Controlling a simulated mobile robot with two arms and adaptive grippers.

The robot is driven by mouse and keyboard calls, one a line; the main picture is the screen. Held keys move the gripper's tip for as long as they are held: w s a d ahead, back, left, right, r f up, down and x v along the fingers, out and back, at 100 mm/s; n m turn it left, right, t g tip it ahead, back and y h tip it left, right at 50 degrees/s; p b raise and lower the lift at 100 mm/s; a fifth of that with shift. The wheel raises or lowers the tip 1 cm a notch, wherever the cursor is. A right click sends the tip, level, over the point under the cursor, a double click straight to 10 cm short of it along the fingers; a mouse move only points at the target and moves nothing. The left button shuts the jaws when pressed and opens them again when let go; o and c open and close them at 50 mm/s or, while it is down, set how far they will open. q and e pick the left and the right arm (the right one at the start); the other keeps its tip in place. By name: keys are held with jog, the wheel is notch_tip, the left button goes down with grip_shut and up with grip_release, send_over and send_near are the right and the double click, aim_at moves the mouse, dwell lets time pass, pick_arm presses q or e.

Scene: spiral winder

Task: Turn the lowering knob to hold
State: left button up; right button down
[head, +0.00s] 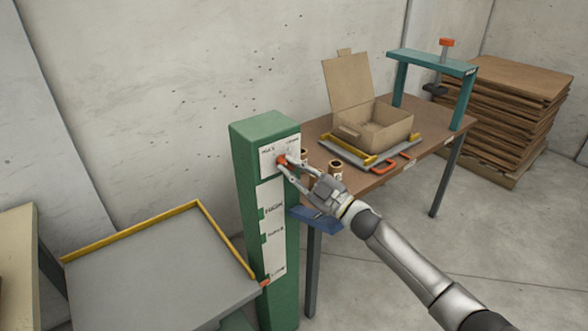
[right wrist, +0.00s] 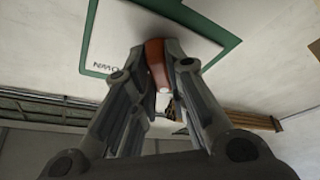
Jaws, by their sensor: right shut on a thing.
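The lowering knob (head: 281,160) is orange-red and sits on a white label plate (head: 268,166) near the top of the green post (head: 262,135). Lettering stands at the upper left and upper right of the plate, too small to read surely. My right gripper (head: 287,164) is shut on the knob. In the right wrist view the fingers (right wrist: 162,78) close on both sides of the red knob (right wrist: 155,60), which has a white mark at its end. Fingers hide part of the knob. My left gripper is not in view.
A grey platform (head: 165,275) with yellow edges lies left of the post. A brown table (head: 440,140) right of it holds an open cardboard box (head: 370,125), small brown rolls (head: 336,168) and a teal press frame (head: 432,62). Stacked brown sheets (head: 505,120) stand behind.

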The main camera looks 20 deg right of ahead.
jog(key=shift+r, duration=0.45)
jog(key=c, duration=1.5)
grip_release()
jog(key=shift+c, duration=0.2)
jog(key=shift+o, duration=0.5)
jog(key=shift+w+a+f, duration=0.2)
jog(key=shift+w, duration=0.05)
jog(key=shift+s, duration=0.1)
jog(key=shift+s+d+f, duration=0.15)
jog(key=shift+s, duration=0.05)
jog(key=s+d, duration=0.8)
jog(key=s, duration=0.3)
jog(key=shift+s+d+f, duration=0.15)
jog(key=shift+s+f, duration=0.15)
jog(key=shift+f, duration=0.1)
